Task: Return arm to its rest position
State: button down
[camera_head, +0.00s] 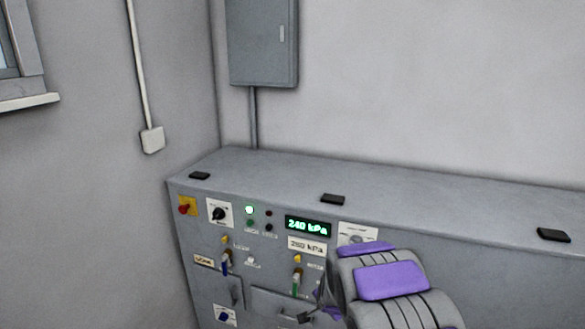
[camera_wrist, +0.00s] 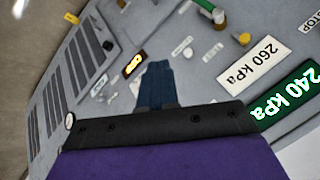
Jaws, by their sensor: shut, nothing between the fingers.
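My gripper (camera_wrist: 157,82) shows in the wrist view as dark blue fingers pressed together, with nothing between them. It is in front of the grey control panel (camera_wrist: 205,80), which appears rotated in that view. In the head view my purple and grey arm (camera_head: 391,281) reaches over the lower right of the panel and hides part of it. The green display (camera_head: 307,227) reads 240 kPa, and a white label (camera_head: 307,246) below it reads 260 kPa. Whether the fingers touch the panel is not clear.
The panel carries a red button (camera_head: 185,208), a black rotary knob (camera_head: 218,213), a lit green lamp (camera_head: 249,210) and small levers. The cabinet's flat top (camera_head: 270,172) holds a few small black blocks. A grey wall box (camera_head: 262,42) hangs behind. Open wall space lies above the cabinet.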

jog(key=s+d+r+n+g, duration=0.1)
jog(key=s+r+n+g, duration=0.2)
jog(key=s, duration=1.2)
jog(key=s+d+r+n+g, duration=0.1)
jog(key=s+r+n+g, duration=0.2)
jog(key=s+r, duration=0.4)
jog(key=s+d+r+n+g, duration=0.2)
jog(key=s+r, duration=0.4)
jog(key=s, duration=1.8)
jog(key=shift+s+n+g, duration=0.15)
jog(key=shift+n+g, duration=0.35)
jog(key=shift+n, duration=0.5)
jog(key=shift+a, duration=0.1)
